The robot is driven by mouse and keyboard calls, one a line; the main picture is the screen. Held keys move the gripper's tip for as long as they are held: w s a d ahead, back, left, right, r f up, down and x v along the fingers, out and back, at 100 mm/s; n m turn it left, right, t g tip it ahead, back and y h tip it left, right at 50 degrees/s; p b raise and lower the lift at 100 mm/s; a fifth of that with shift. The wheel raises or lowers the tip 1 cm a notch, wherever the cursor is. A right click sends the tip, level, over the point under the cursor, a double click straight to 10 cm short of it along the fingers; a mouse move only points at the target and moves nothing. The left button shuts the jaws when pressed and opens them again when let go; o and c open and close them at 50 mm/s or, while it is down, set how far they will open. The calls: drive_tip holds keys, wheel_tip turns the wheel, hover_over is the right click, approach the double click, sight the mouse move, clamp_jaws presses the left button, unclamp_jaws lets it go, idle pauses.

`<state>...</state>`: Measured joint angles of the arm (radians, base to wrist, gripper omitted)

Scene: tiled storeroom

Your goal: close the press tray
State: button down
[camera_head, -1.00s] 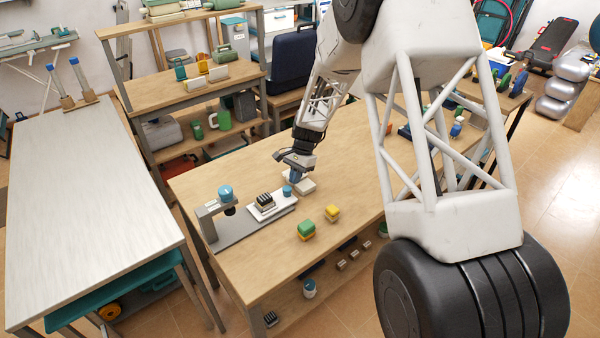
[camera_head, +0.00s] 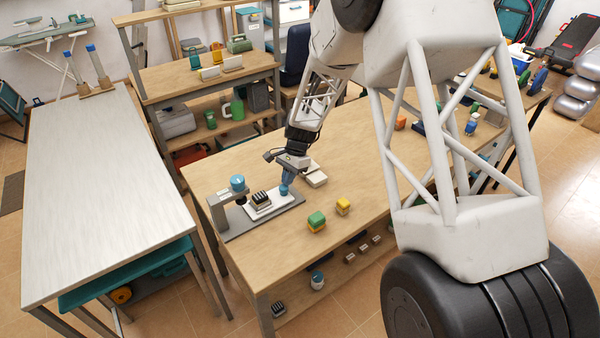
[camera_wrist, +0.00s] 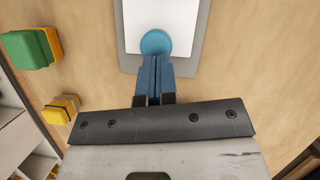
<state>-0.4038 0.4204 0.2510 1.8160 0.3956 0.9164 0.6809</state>
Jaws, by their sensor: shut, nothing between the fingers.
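The press (camera_head: 212,212) stands at the near left end of the wooden table, with a grey base and a blue-topped head. Its white tray (camera_head: 279,198) lies on the base and carries a black-striped block (camera_head: 260,199) just right of the press head. A blue round knob (camera_head: 284,190) stands at the tray's right end. My gripper (camera_head: 287,180) is shut and points down at the knob's right side. In the wrist view, the shut blue fingertips (camera_wrist: 155,60) meet the edge of the knob (camera_wrist: 155,42), apparently touching it, over the white tray (camera_wrist: 185,12).
A green block (camera_head: 316,221) and a yellow block (camera_head: 343,206) sit on the table in front of the tray. A white box (camera_head: 316,179) lies behind and right of my gripper. A long pale table (camera_head: 100,190) stands at left.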

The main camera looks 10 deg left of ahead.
sight(273, 197)
drive_tip(key=s+a, duration=0.4)
drive_tip(key=shift+f, duration=0.15)
drive_tip(key=shift+d, duration=0.1)
drive_tip(key=shift+w+d, duration=0.35)
drive_tip(key=shift+w, duration=0.25)
drive_tip(key=w, duration=0.1)
drive_tip(key=w+d+r, duration=0.1)
drive_tip(key=shift+w+d, duration=0.2)
drive_tip(key=shift+w, duration=0.1)
drive_tip(key=v, duration=0.9)
drive_tip(key=shift+s+r, duration=0.1)
